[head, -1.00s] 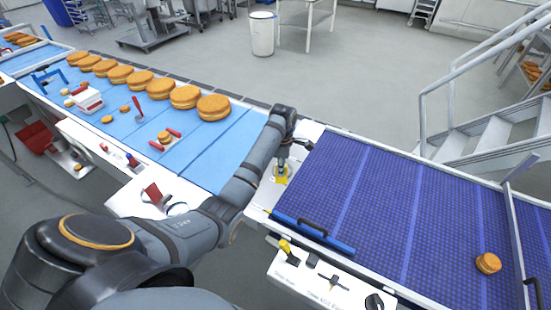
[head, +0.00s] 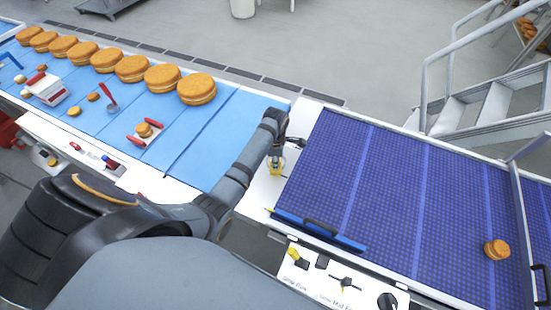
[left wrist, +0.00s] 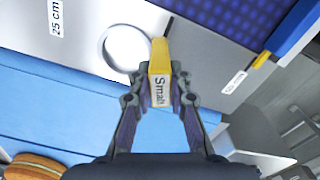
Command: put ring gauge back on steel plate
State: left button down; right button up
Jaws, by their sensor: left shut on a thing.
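The ring gauge has a yellow handle (left wrist: 160,70) marked "Small" and a round metal ring (left wrist: 105,50). The gauge is over the steel plate (head: 262,188), between the blue and purple belts. The plate also shows in the left wrist view (left wrist: 85,20), with a "25 cm" label. I cannot tell whether the ring touches the plate. My left arm hides part of the plate in the head view. My right gripper is not in view.
Several large filled rounds (head: 197,89) line the far side of the blue belt (head: 225,130). A blue bar with a black handle (head: 320,228) edges the purple belt (head: 400,190), which holds one small round (head: 497,249).

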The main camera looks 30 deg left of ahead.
pick_arm(q)
jog(key=c, duration=1.3)
grip_release()
jog(key=shift+s+d+r, duration=0.25)
jog(key=shift+s+d, duration=0.25)
jog(key=shift+d, duration=0.05)
jog(key=shift+o, duration=0.2)
jog(key=shift+w+a+f, duration=0.1)
jog(key=shift+w, duration=0.05)
jog(key=shift+a, duration=0.1)
notch_tip(320, 180, up, 7)
jog(key=shift+b, duration=1.25)
notch_tip(320, 180, up, 5)
jog(key=shift+r+p, duration=0.1)
jog(key=shift+p, duration=1.15)
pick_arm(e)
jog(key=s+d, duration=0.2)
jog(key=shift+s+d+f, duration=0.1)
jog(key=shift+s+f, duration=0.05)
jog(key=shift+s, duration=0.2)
